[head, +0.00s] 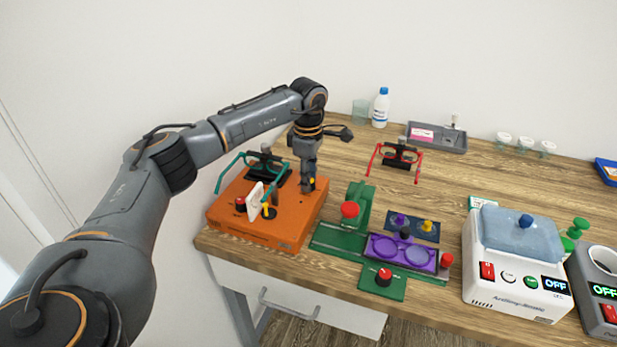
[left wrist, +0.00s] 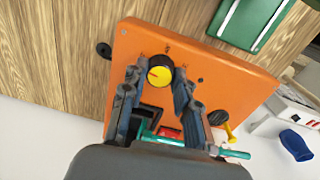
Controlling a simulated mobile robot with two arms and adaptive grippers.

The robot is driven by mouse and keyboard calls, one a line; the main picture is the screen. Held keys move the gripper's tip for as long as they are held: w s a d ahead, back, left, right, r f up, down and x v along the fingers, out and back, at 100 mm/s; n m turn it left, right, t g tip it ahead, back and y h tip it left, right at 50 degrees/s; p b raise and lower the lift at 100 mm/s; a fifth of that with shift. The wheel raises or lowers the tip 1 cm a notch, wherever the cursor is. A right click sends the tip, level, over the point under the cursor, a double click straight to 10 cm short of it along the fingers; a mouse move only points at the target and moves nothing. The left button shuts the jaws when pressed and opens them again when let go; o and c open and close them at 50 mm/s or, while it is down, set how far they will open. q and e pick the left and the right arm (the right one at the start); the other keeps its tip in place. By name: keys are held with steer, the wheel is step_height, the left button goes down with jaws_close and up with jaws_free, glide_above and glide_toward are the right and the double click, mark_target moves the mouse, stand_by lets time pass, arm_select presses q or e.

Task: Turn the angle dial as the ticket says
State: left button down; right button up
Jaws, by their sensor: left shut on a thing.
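The orange device (head: 262,233) stands at the left end of the wooden table. Its dial (left wrist: 160,74), a black knob with a yellow top, sits on the orange face in the left wrist view, with small dark marks around it. My left gripper (head: 309,187) points down at the device's right back part and is shut on this dial, one finger on each side (left wrist: 158,84). The marks are too small to read. A white card-like piece (head: 255,198) stands upright on the device; I cannot tell whether it is the ticket. My right gripper is not in view.
A white machine (head: 515,290) is further right.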

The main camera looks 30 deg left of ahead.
arm_select(q)
steer(key=shift+m, duration=0.6)
steer(key=c, duration=1)
jaws_free()
steer(key=shift+d, duration=0.1)
steer(key=shift+r, duration=0.1)
step_height(320, 180, up, 12)
steer(key=shift+s, duration=0.2)
